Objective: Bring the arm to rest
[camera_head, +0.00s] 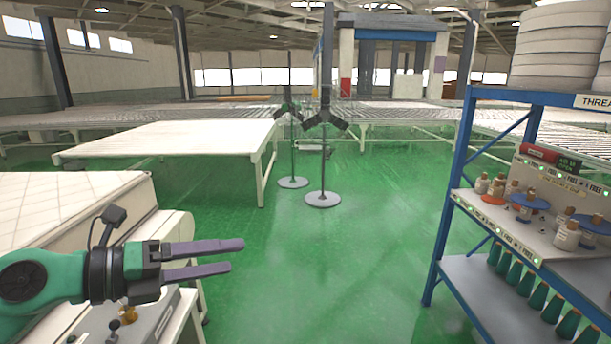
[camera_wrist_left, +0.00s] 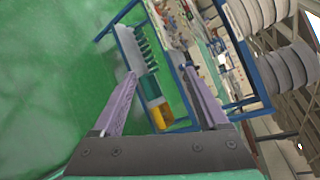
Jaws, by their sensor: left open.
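My left gripper (camera_head: 236,256) comes in from the left in the head view, beside a quilted mattress (camera_head: 70,210) at the left. Its two purple-grey fingers point right and stand apart with nothing between them. In the left wrist view the fingers of the left gripper (camera_wrist_left: 160,85) are spread, with the green floor and a blue-framed rack (camera_wrist_left: 108,32) far beyond them. My right gripper is in neither view.
The blue rack (camera_head: 449,190) at the right holds thread spools and bottles. Two black-headed stands (camera_head: 322,199) stand on the green floor (camera_head: 320,265). The middle floor is clear.

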